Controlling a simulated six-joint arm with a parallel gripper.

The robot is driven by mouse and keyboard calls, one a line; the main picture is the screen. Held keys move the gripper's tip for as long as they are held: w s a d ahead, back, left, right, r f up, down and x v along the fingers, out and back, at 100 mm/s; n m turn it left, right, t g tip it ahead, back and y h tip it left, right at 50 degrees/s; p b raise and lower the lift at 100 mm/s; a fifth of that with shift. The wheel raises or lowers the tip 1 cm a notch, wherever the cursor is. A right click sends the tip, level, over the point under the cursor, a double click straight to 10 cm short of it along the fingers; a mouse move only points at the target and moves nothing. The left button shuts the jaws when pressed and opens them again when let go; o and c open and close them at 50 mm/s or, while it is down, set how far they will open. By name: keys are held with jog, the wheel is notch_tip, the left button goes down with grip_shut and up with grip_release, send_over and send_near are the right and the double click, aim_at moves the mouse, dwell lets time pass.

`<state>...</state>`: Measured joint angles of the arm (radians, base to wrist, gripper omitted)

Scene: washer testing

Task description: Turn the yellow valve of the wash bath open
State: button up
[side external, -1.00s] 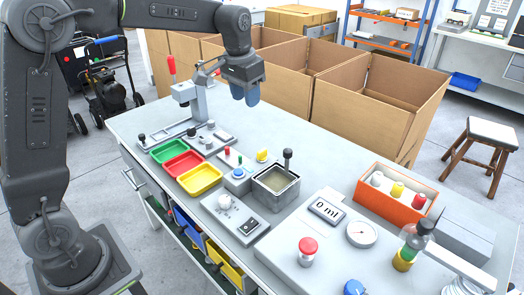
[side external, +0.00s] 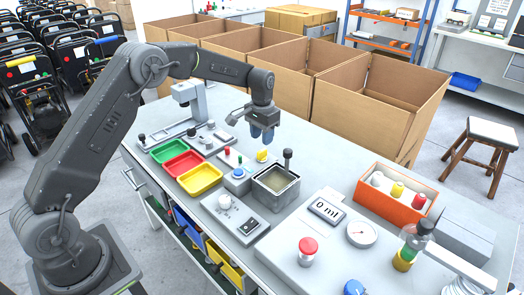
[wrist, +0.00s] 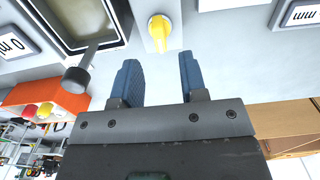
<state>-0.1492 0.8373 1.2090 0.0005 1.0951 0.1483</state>
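The yellow valve (side external: 262,156) is a small knob on the bench just behind the wash bath (side external: 277,194), a square grey tub with murky liquid. In the wrist view the yellow valve (wrist: 159,31) stands ahead of my fingers, roughly in line with the gap between them. My gripper (side external: 262,138) has blue fingers and hangs just above the yellow valve in the side view. In the wrist view my gripper (wrist: 158,78) is open, with nothing between its fingers. The wash bath (wrist: 125,22) is at the upper left there, with a black-knobbed lever (wrist: 76,78).
Green, red and yellow trays (side external: 200,180) lie left of the bath. A small unit with a blue button (side external: 239,174) stands beside it. An orange box (side external: 390,204) and a 0 ml display (side external: 327,210) are to the right. Cardboard boxes (side external: 385,90) stand behind the bench.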

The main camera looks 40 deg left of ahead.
aim_at(262, 150)
notch_tip(262, 150, down, 6)
jog(key=shift+f, duration=0.1)
dwell(0.4)
grip_shut()
